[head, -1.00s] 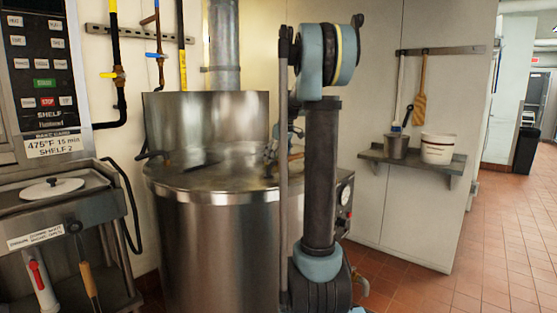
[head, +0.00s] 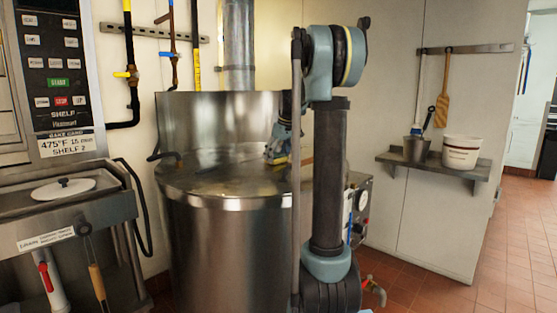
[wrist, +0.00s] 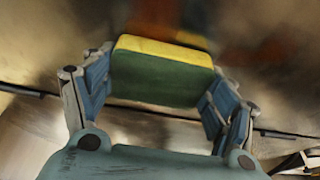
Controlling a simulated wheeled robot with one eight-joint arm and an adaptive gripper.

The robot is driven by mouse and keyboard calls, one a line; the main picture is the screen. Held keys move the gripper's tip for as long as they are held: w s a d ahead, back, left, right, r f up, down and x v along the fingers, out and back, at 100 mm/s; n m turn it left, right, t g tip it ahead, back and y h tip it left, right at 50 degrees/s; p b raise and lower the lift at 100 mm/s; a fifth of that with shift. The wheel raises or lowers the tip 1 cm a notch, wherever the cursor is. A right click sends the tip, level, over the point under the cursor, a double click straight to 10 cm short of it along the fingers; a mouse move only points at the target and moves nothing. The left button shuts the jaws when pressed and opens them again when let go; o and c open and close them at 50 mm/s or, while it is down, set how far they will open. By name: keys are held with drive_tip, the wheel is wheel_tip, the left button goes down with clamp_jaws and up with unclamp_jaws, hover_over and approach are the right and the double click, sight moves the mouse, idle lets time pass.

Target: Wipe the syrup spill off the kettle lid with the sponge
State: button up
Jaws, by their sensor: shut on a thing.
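The steel kettle (head: 235,250) stands in the middle of the head view with its flat lid (head: 225,186) down. Dull brownish patches show on the lid, but I cannot clearly tell spill from reflection. My gripper (wrist: 158,88) is shut on the sponge (wrist: 160,78), which is green with a yellow layer, between its two blue-grey fingers. In the head view my gripper (head: 281,148) is low over the right rear of the lid, partly behind my arm. I cannot tell whether the sponge touches the lid.
A raised curved steel guard (head: 205,118) stands behind the lid. Left is an oven panel (head: 60,75) and a cart with a white round lid (head: 63,188). A wall shelf (head: 440,170) on the right holds a metal pot and a white bucket. Tiled floor is clear at right.

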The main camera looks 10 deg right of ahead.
sight(277, 155)
drive_tip(key=shift+a+v, duration=0.2)
drive_tip(key=shift+v, duration=0.9)
drive_tip(key=shift+w+d+r, duration=0.1)
drive_tip(key=shift+w+r, duration=0.05)
drive_tip(key=shift+r, duration=2.7)
